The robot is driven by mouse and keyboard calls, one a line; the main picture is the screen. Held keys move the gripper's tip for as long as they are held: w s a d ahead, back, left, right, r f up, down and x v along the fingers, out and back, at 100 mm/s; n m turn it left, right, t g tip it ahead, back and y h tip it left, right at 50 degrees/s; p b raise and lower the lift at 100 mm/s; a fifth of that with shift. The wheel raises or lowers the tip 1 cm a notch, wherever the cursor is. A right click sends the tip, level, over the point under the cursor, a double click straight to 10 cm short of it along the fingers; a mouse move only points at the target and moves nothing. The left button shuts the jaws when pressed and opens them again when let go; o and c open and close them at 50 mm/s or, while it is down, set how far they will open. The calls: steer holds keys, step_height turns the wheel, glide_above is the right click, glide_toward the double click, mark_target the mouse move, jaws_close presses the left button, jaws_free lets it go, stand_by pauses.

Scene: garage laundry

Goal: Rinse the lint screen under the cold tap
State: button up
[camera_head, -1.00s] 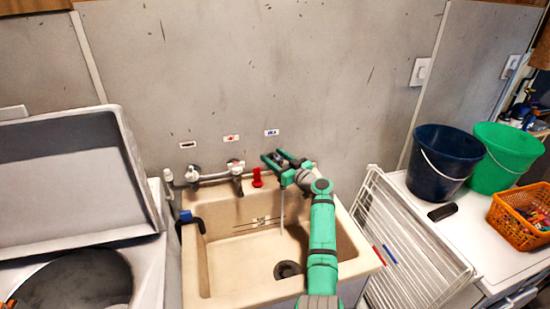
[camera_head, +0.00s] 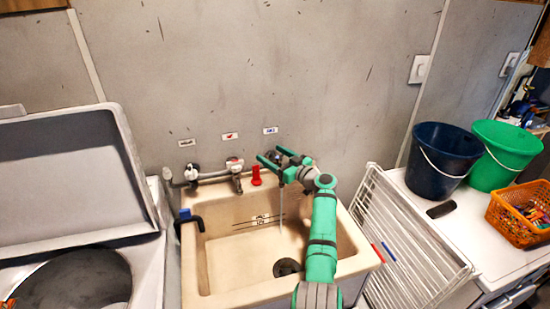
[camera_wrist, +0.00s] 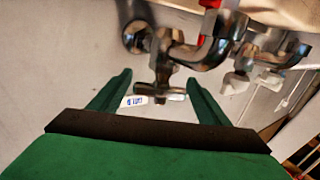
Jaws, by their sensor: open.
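The cold tap (camera_wrist: 172,92) is metal with a cross-shaped handle, on the wall under the blue label (camera_head: 270,130). In the head view my gripper mostly covers it. My gripper (camera_head: 270,154) is open and empty, with its fingers on either side of the tap handle. The wrist view shows the gripper (camera_wrist: 159,80) with the handle between its fingertips, not clamped. A thin pale vertical streak, seemingly running water (camera_head: 281,212), drops below the tap into the beige sink (camera_head: 213,285). I cannot make out a lint screen in either view.
A red-labelled tap (camera_head: 235,165) and a red object (camera_head: 256,176) are close left of my gripper. A white drying rack (camera_head: 405,235) leans right of the sink. Buckets (camera_head: 440,165) and an orange basket (camera_head: 520,215) stand farther right. An open-lidded washer (camera_head: 75,180) is left.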

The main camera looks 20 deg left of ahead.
steer(key=v, duration=1)
steer(key=shift+s+d, duration=0.1)
steer(key=shift+d, duration=0.25)
